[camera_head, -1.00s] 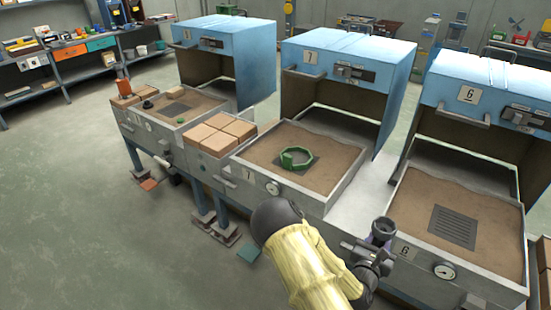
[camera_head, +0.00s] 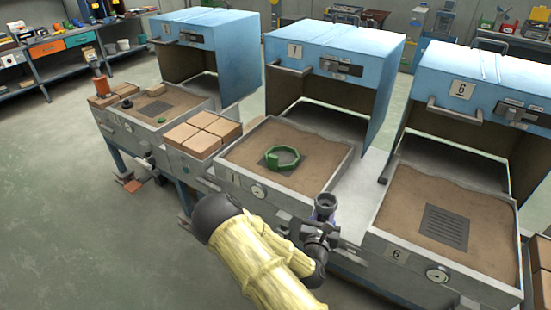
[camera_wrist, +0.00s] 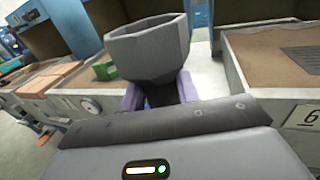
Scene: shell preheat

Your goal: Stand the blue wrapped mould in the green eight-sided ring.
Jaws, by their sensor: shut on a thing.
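The green eight-sided ring (camera_head: 272,169) lies on the dark grille in the sand of the middle box, marked 7. It has a raised block on its left side. Part of it shows at the left in the wrist view (camera_wrist: 104,71). My gripper (camera_head: 324,213) is shut on the mould (camera_head: 326,199), in front of box 7's right front corner and apart from the ring. In the wrist view the mould (camera_wrist: 150,50) is a dark grey, wide-mouthed cup, roughly upright. Its lower part is between the purple-blue fingers, and any blue wrap is mostly hidden.
Box 6 (camera_head: 400,221) at right holds sand and a bare grille. Tan blocks (camera_head: 203,133) stand left of box 7. The left box (camera_head: 177,131) holds small dark and green pieces. Raised blue hoods (camera_head: 335,50) stand behind the beds. Box 7's front rim carries a gauge.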

